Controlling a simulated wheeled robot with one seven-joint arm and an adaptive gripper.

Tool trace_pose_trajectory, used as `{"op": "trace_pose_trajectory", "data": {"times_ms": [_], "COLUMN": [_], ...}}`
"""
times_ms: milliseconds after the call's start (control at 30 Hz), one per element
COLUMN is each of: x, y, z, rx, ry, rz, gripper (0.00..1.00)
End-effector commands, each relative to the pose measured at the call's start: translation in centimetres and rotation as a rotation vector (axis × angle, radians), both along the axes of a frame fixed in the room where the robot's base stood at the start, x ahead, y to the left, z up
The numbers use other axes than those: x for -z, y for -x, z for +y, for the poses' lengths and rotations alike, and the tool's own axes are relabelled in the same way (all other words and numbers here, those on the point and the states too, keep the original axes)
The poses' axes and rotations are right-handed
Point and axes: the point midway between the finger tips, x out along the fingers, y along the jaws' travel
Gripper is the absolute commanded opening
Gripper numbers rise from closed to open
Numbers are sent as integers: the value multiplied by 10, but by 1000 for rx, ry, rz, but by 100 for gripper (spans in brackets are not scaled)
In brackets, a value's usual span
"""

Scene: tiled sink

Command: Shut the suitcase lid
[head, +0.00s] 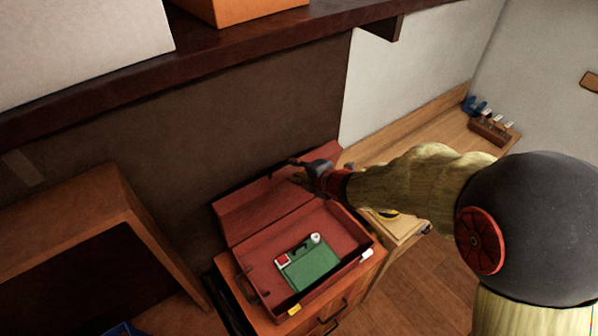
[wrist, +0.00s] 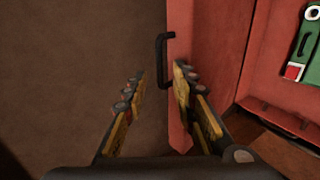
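The red suitcase (head: 329,284) lies open on a wooden cabinet in the head view. Its lid (head: 262,205) is raised at the back, tilted toward the brown wall panel. My gripper (head: 303,172) is at the lid's upper right end. In the wrist view, my gripper (wrist: 158,90) is open, its two fingers apart. The right finger overlaps the lid (wrist: 196,35) and the left finger is over the brown panel. A dark handle (wrist: 162,60) on the lid's edge shows between and beyond the fingertips. I cannot tell whether the fingers touch the lid.
A green item (head: 310,265) with red and white parts lies inside the suitcase. A dark shelf (head: 225,55) runs above, and a wooden box-like unit (head: 70,225) stands at the left. A small rack (head: 492,130) sits on the counter at the far right.

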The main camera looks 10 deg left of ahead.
Motion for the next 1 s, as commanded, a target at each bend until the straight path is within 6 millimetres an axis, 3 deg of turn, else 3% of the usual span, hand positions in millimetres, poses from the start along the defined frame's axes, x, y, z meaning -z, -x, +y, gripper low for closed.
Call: {"op": "trace_pose_trajectory", "data": {"times_ms": [600,1000], "x": [36,43], "y": [-36,-45], "z": [43,53], "rx": [0,1], "ry": [0,1], "rz": [0,1], "gripper": [27,27]}}
